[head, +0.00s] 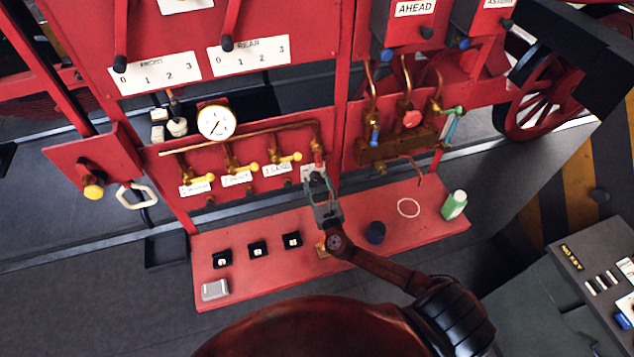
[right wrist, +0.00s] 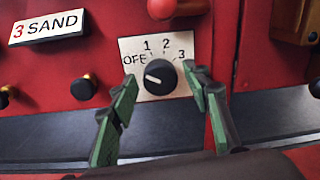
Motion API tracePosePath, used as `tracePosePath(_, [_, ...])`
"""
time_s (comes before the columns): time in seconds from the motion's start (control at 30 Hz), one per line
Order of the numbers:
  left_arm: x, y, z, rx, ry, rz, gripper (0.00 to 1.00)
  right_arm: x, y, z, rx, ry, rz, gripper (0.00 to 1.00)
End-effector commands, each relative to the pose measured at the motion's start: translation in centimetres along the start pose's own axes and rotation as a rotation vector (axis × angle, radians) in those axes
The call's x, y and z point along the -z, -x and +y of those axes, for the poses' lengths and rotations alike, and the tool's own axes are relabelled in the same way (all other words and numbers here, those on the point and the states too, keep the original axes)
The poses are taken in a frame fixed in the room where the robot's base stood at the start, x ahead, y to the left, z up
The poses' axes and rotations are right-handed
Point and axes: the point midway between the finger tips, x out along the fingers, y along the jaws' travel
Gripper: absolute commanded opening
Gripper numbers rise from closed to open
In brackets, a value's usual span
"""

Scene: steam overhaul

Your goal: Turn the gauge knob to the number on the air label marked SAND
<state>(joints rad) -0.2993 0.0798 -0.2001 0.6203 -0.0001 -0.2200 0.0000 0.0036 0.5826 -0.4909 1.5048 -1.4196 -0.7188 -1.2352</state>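The gauge knob (right wrist: 160,77) is a round black dial on a white plate (right wrist: 150,47) marked OFF, 1, 2 and 3. Its white pointer line points left, toward OFF. The air label marked SAND (right wrist: 48,28) shows a red number 3 and sits to the left of the plate. My right gripper (right wrist: 162,78) is open, with one green-padded finger on each side of the knob and gaps between. In the head view my right gripper (head: 317,182) is in front of the red panel, hiding the knob. My left gripper is not in view.
A white round gauge (head: 216,121) is above the brass valves (head: 233,168). A red handle (right wrist: 163,8) hangs just above the knob plate.

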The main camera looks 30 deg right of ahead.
Motion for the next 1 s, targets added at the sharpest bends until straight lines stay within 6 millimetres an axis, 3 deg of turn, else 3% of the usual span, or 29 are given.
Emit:
tracePosePath(0.53, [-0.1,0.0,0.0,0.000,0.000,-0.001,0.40,0.0,0.0,0.0,0.001,-0.001,0.000,0.05])
tracePosePath(1.0, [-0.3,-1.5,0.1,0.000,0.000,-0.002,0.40,0.3,0.1,0.0,0.001,-0.135,0.005,0.05])
